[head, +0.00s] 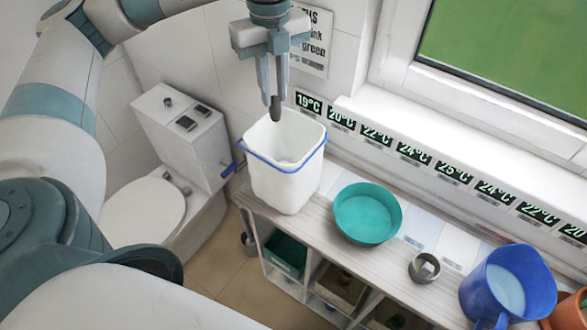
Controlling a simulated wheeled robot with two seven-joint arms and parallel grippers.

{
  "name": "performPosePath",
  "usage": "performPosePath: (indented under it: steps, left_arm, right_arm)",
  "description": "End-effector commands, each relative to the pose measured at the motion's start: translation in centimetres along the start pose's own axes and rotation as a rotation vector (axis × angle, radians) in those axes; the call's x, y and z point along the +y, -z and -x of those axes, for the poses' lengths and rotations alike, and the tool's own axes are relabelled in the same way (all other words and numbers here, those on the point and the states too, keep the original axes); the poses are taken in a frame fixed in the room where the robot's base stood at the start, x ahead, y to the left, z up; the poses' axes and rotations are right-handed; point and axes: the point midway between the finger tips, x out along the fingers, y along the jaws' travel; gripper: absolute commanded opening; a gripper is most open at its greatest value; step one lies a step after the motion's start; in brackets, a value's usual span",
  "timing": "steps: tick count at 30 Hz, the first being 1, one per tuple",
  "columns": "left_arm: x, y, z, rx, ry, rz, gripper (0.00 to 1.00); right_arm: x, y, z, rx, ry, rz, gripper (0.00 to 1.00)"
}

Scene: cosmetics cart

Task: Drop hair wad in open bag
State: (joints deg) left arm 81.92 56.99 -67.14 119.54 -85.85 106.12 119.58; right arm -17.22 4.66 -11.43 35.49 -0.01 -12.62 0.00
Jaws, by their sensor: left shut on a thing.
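My left gripper (273,98) hangs pointing down at the top centre, shut on a small dark wad (276,110) that looks like the hair wad. Only the lower part of the wad shows between the fingertips. A white, open-topped bag-like container (283,185) with a blue band round its upper part stands upright at the left end of the shelf. The wad appears over the container's far rim or opening; its exact height above it is hard to tell. My right gripper is not in view.
A teal bowl (367,214), a small metal cup (424,268), a blue jug (508,286) and an orange pot (570,310) stand along the shelf top (335,172). A toilet (150,207) is at left. Temperature displays (407,153) line the wall under the window.

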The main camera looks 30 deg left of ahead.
Motion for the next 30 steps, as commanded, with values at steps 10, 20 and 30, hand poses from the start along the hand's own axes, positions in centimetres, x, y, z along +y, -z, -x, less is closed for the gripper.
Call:
performPosePath:
  steps: [10, 20, 30]
  left_arm:
    - [0.0, 0.0, -0.7, 0.000, -0.001, 0.000, 0.00]
    - [0.0, 0.0, -3.5, 0.000, -0.002, 0.000, 0.00]
    - [0.0, 0.0, -5.9, 0.000, -0.001, 0.000, 0.00]
  right_arm:
    - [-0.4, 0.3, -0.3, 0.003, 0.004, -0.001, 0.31]
    - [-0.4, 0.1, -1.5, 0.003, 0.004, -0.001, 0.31]
    - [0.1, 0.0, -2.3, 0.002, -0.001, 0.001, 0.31]
